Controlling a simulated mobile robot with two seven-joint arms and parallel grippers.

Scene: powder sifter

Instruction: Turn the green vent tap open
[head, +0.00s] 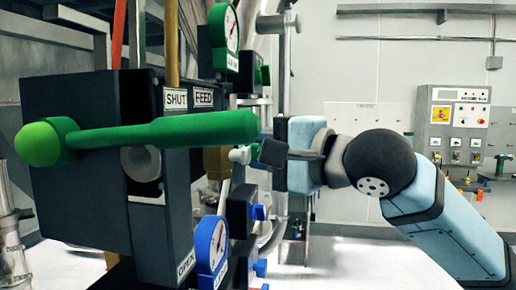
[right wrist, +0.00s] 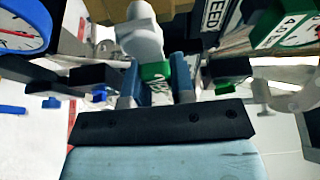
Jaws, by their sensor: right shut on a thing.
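The green vent tap shows in the right wrist view as a small green piece (right wrist: 155,71) between my fingers, beside a partly hidden white label that seems to begin "VEN". In the head view a small green and pale part (head: 240,154) sits at the fingertips, mostly hidden behind the big lever and my gripper. My right gripper (head: 262,153) reaches in from the right and is shut on the tap; its fingers (right wrist: 155,88) flank the green piece in the wrist view. How far the tap is turned cannot be told. My left gripper is not in view.
A large green lever (head: 170,133) on a dark box marked SHUT, OPEN and FEED stands close in front, left of my gripper. A control panel (head: 458,122) is at the back right.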

